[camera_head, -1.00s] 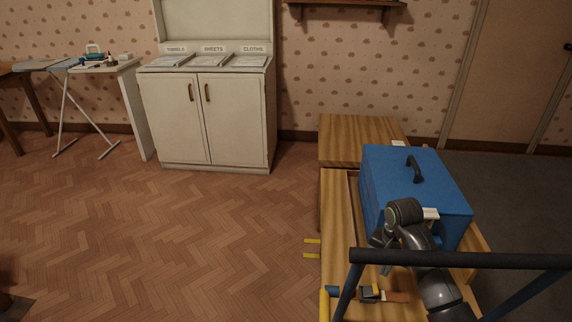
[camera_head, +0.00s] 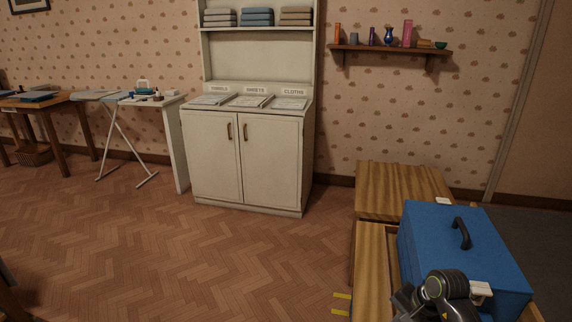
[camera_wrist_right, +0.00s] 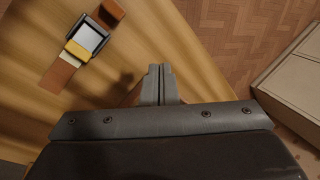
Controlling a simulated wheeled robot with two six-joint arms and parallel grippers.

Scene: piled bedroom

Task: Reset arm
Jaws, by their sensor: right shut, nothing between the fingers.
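My right arm shows at the lower right of the head view, with its gripper (camera_head: 402,302) in front of a blue box (camera_head: 450,245). In the right wrist view the right gripper (camera_wrist_right: 161,70) has its two fingers together, with nothing between them. It is over a wooden surface (camera_wrist_right: 190,50). A watch-like item (camera_wrist_right: 87,40) with a brown strap and a yellow part lies on that surface, left of the fingers and apart from them. My left gripper is in neither view.
The blue box with a black handle stands on the wooden furniture (camera_head: 370,275) at right. A white cabinet (camera_head: 270,165) stands against the wall. An ironing board (camera_head: 100,96) and a wooden table (camera_head: 58,105) are at left. A shelf (camera_head: 390,48) holds vases. The parquet floor (camera_head: 200,260) is clear.

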